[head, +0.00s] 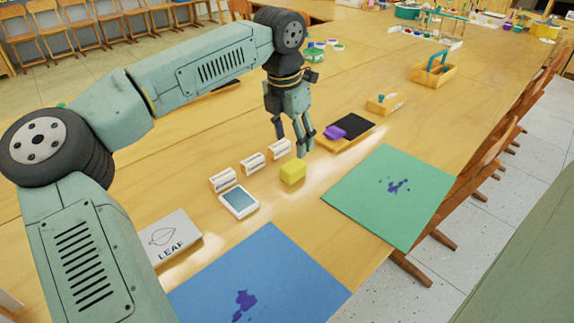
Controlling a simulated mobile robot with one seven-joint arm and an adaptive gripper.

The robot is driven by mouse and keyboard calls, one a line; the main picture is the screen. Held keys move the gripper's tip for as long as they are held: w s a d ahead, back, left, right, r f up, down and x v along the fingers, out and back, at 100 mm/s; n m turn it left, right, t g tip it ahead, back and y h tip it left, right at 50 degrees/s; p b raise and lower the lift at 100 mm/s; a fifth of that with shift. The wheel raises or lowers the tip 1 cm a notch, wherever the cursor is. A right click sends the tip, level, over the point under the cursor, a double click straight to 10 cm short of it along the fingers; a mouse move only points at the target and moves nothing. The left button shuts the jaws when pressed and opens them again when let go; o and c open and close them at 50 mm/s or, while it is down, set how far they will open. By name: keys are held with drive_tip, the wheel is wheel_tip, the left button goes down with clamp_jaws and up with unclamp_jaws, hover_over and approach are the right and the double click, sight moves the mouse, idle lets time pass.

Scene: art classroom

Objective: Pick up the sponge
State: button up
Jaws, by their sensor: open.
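A small yellow block (293,172), which looks like the sponge, lies on the wooden table between the blue and green sheets. A purple block (335,132) sits on a black pad in a wooden tray (322,146) behind it to the right; I cannot tell whether it is also a sponge. My gripper (293,146) points down with its fingers apart and empty. It appears just behind and above the yellow block; the exact gap is unclear.
Several small white labelled blocks (252,163) stand left of the yellow block, near a screen-like device (238,201). A LEAF card (170,237), a blue sheet (262,275) and a green sheet (392,190) lie nearby. A wooden caddy (435,74) stands farther back.

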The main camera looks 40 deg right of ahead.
sight(293, 165)
drive_tip(key=f, duration=0.4)
drive_tip(key=shift+s+d, duration=0.15)
drive_tip(key=shift+d, duration=0.15)
drive_tip(key=shift+w+d+f+p, duration=0.15)
drive_tip(key=shift+f+p, duration=0.3)
drive_tip(key=shift+f, duration=0.9)
drive_tip(key=shift+w+a+f+p, duration=0.1)
drive_tip(key=shift+f+p, duration=0.35)
drive_tip(key=shift+f, duration=0.9)
drive_tip(key=shift+c, duration=0.4)
drive_tip(key=c, duration=0.8)
